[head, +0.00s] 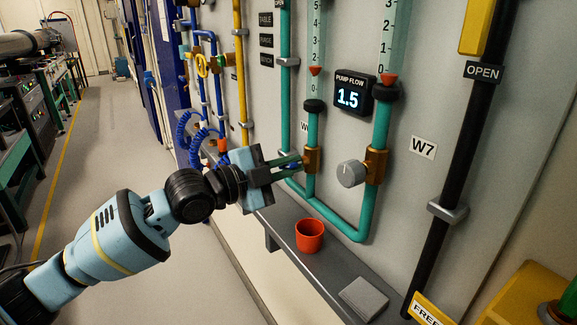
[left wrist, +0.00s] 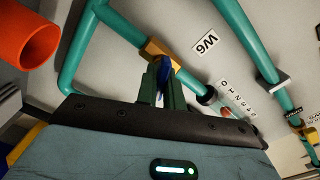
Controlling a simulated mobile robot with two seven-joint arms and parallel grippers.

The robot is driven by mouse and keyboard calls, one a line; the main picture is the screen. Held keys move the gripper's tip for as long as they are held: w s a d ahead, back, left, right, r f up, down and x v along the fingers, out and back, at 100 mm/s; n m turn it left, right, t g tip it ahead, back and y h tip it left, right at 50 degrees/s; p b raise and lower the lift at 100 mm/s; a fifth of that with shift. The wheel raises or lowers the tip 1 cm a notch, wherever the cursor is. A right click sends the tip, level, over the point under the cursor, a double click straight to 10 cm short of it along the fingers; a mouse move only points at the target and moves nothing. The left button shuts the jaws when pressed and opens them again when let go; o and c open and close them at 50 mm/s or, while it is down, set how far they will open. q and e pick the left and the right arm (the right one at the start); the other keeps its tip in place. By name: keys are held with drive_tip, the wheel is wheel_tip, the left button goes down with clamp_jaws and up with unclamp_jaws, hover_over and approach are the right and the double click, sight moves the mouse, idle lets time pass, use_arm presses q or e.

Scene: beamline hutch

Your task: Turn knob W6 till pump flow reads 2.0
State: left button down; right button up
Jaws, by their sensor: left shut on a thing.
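My left gripper (head: 296,163) reaches in from the left and is shut on a blue knob (left wrist: 165,67) at a brass valve body (head: 312,159) on a green pipe. The fingers cover most of the knob. In the left wrist view the label W6 (left wrist: 206,41) is on the wall beside this valve; in the head view that label is mostly hidden behind the pipe. The black pump flow display (head: 350,94) reads 1.5. My right gripper is not in view.
A grey knob (head: 351,174) on another brass valve sits just right, near label W7 (head: 423,147). Below, a grey shelf (head: 277,226) holds an orange cup (head: 309,236) and a grey pad (head: 363,298). A black pipe (head: 462,150) runs at the right. The floor at left is open.

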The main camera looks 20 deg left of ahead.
sight(284, 167)
use_arm(q)
drive_tip(key=c, duration=1.5)
unclamp_jaws()
drive_tip(key=v, duration=0.6)
drive_tip(key=shift+s+a+b, duration=0.25)
drive_tip(key=shift+b, duration=0.15)
drive_tip(key=shift+s+a, duration=0.3)
drive_tip(key=shift+s, duration=0.2)
